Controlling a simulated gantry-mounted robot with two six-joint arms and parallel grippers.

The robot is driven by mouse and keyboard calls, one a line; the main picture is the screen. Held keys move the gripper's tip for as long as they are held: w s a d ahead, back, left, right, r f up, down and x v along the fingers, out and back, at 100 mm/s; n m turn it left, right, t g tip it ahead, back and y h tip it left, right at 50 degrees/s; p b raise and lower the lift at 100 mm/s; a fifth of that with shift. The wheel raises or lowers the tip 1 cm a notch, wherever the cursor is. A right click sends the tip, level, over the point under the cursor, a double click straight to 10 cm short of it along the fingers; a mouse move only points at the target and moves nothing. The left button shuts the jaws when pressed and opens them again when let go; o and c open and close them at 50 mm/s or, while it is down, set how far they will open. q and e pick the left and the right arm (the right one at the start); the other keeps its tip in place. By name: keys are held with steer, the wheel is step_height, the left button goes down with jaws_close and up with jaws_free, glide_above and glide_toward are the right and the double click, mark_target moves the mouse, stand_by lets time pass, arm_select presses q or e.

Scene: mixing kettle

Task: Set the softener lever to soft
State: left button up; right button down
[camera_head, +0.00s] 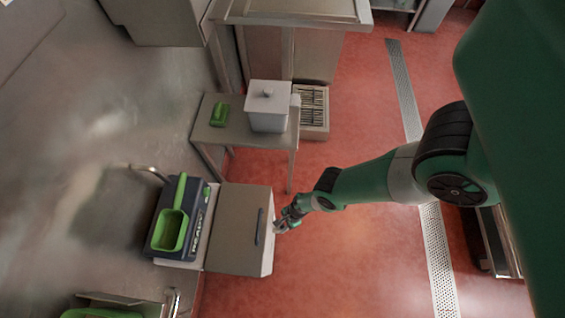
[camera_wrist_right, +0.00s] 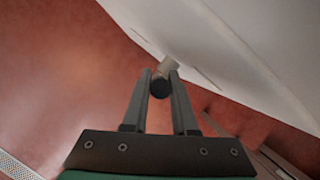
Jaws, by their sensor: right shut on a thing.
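A small grey lever (camera_wrist_right: 168,67) with a dark round end sticks out from a pale panel (camera_wrist_right: 225,55) in the right wrist view. My right gripper (camera_wrist_right: 161,86) is shut on the lever, one finger on each side of its end. In the head view my right gripper (camera_head: 279,226) is at the right face of a grey box-shaped unit (camera_head: 232,205). The lever is too small to make out there. No soft marking can be read. My left gripper is not in view.
A scale-like device (camera_head: 203,225) with a green scoop (camera_head: 172,228) stands left of the unit. A small table (camera_head: 222,135) behind holds a white lidded container (camera_head: 268,112) and a green object (camera_head: 219,114). Red floor (camera_head: 340,255) is clear to the right.

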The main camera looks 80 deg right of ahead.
steer(key=shift+w+r, duration=0.1)
steer(key=c, duration=0.7)
jaws_free()
steer(key=p+v, duration=1.1)
steer(key=shift+r, duration=0.25)
steer(key=shift+d, duration=0.15)
